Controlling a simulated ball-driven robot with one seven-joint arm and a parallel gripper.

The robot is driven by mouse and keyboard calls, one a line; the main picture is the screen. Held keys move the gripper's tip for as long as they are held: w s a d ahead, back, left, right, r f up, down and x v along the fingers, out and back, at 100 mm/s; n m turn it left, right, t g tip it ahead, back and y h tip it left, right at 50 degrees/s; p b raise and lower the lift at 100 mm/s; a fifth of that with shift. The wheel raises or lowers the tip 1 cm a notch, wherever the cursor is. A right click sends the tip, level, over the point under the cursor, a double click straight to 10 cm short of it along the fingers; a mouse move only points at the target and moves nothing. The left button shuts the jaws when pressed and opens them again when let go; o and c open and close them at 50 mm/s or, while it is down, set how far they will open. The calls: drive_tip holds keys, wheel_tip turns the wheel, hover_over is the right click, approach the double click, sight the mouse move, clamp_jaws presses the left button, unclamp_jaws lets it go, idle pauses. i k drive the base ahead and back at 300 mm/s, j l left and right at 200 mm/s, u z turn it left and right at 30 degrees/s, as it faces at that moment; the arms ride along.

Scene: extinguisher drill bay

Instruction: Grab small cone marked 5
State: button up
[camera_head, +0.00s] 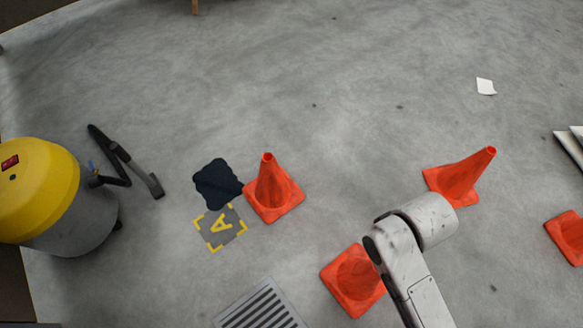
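Several small orange cones stand on the grey floor. One cone (270,190) is left of centre, beside a dark patch. Another cone (462,178) is at the right, its tip pointing up and right in the picture. A third cone (345,283) is at lower centre, partly hidden behind my arm. Part of one more orange cone base (568,238) shows at the right edge. I can read no number on any of them, so I cannot tell which is marked 5. My arm comes in from the bottom, right of centre; my gripper is not in view.
A yellow and grey vacuum-like canister (75,215) with a black hose nozzle (125,160) stands at the left. A floor grate (260,308) is at the bottom. A yellow-cornered "A" marking (220,228) lies near the dark patch (215,182). White paper (486,86) lies upper right. The upper middle floor is clear.

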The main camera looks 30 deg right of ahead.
sight(273, 193)
drive_tip(key=i+l, duration=0.15)
drive_tip(key=l, duration=0.2)
drive_tip(key=i+l+u, duration=0.1)
drive_tip(key=l, duration=0.25)
drive_tip(key=i+l, duration=0.15)
drive_tip(key=l, duration=0.2)
drive_tip(key=i+l+u, duration=0.1)
drive_tip(key=l, duration=0.3)
drive_tip(key=u, duration=1.35)
